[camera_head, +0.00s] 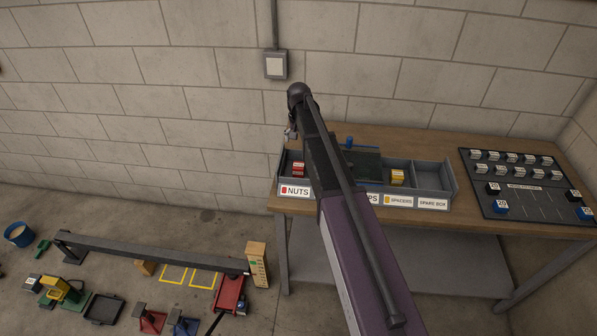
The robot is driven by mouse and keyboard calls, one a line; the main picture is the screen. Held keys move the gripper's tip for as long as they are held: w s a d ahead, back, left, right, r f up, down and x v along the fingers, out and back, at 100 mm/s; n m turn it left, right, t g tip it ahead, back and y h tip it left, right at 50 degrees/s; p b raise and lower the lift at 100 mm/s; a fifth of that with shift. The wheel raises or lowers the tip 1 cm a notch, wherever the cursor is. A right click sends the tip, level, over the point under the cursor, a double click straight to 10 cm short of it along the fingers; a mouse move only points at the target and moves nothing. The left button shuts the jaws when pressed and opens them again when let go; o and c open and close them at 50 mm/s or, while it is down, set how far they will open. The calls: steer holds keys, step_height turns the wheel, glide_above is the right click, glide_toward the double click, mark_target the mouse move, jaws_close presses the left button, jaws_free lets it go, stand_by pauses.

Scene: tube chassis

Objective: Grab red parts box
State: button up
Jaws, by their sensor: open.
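A small red parts box (298,168) with a white label sits in the left compartment of the grey divided bin (444,188), above the NUTS label. My arm reaches up from the lower right across the bin and hides its middle part. The end of my arm shows only as a small piece, my gripper (291,132), beside the dark joint, above and slightly left of the red box. It is open and apart from the box; its fingers are mostly hidden.
The bin stands on a wooden workbench (420,145) against the block wall. A yellow box (397,177) sits in the spacers compartment; the spare compartment looks empty. A dark board (525,185) with labelled blocks lies at right.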

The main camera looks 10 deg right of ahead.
mark_target(299, 165)
steer(key=shift+f+b, duration=3.55)
steer(key=shift+f, duration=0.3)
steer(key=shift+w+f+b, duration=0.1)
steer(key=shift+f+b, duration=2.5)
steer(key=c, duration=1.2)
